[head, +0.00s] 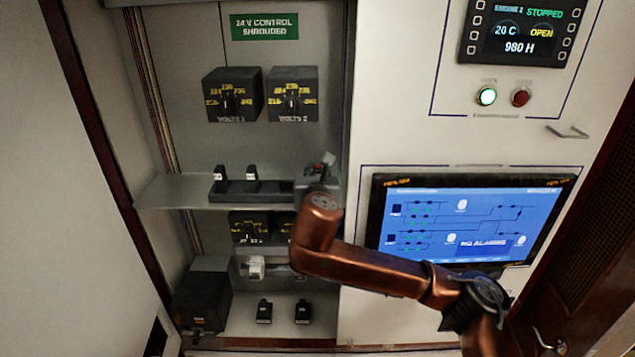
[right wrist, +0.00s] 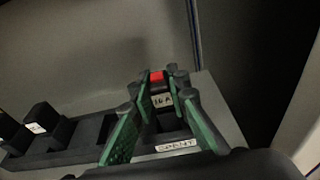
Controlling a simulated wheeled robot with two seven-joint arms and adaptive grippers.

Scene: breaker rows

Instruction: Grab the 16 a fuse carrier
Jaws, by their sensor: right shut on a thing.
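The 16 A fuse carrier (right wrist: 161,100) is dark with a red patch on top and a pale "16 A" label. My right gripper (right wrist: 160,92) is shut on it, its green-padded fingers on either side. In the head view the right gripper (head: 318,178) is at the right end of the shelf and mostly hides the carrier. The carrier is at the end of the dark rack (head: 280,188) by a "SPENT" label (right wrist: 176,147). I cannot tell whether it is seated or lifted. My left gripper is not in view.
Two dark carriers (head: 252,179) stand in the rack to the left. The shelf (head: 165,192) is bare at its left. Two dark pieces (head: 264,311) stand on the cabinet floor. A blue screen (head: 470,222) is on the panel at right.

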